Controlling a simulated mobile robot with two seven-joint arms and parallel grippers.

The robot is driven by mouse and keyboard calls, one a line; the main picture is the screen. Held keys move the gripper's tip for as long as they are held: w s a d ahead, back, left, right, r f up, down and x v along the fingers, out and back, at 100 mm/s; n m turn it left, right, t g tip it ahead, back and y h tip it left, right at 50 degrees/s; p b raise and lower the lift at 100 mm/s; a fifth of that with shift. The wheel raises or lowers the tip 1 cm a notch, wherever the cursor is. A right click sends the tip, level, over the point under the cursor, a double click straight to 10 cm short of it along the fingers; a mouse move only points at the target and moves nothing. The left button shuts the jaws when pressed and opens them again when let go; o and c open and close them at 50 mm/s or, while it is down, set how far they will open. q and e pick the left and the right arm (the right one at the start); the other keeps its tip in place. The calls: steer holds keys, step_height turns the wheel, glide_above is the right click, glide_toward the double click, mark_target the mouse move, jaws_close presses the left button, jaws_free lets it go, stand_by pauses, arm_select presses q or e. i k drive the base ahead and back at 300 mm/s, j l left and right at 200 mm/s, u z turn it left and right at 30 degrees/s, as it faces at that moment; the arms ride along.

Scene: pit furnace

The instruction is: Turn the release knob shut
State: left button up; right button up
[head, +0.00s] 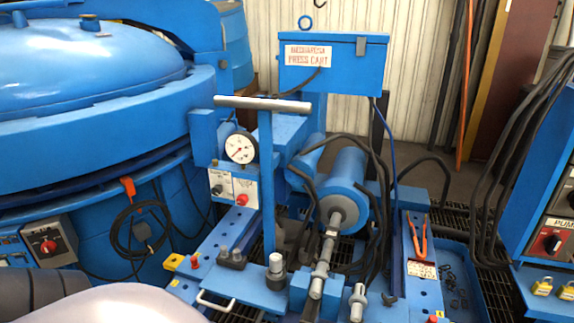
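The blue press cart (305,268) stands in the middle of the head view. I cannot tell for sure which of its knobs is the release knob. A silver, upright cylindrical knob (276,264) sits on a dark base at the front of the cart. Two small label plates below the pressure gauge (240,148) carry a dark knob (217,189) and a red knob (242,199). Their small print is unreadable, and I cannot tell whether any knob is open or shut. Neither of my grippers is in view.
A T-handled lever (263,104) rises beside the gauge. A large blue furnace (90,90) fills the left. Orange-handled pliers (417,240) lie on the cart's right rail. Dark hoses (378,180) loop around the cylinder. A blue control cabinet (545,180) stands right.

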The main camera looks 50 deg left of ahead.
mark_target(242, 200)
steer(key=u, duration=1.8)
